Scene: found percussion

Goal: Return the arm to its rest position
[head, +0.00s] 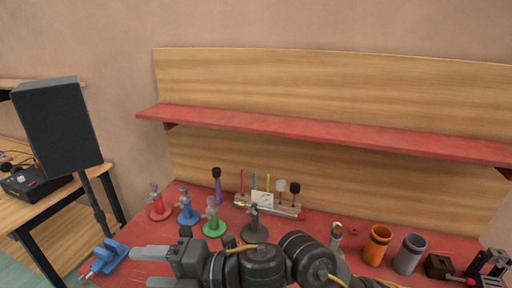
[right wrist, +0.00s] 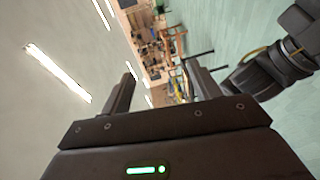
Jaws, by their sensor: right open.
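My right gripper (head: 140,268) reaches in low across the front of the red bench in the head view, its fingers pointing left. It is open with nothing between the fingers. In the right wrist view its two fingers (right wrist: 159,80) stand well apart, with only the distant room seen sideways between them. My right arm (head: 265,264) runs along the bottom edge of the head view and hides part of the bench front. My left gripper is in neither view.
The red bench (head: 325,226) holds red, blue, green and dark stands, a rack (head: 270,207) with coloured sticks, an orange cup (head: 377,245) and a grey cup (head: 409,254). A blue vise (head: 106,257) is near the gripper. A speaker (head: 57,125) stands left; a red shelf (head: 320,133) hangs behind.

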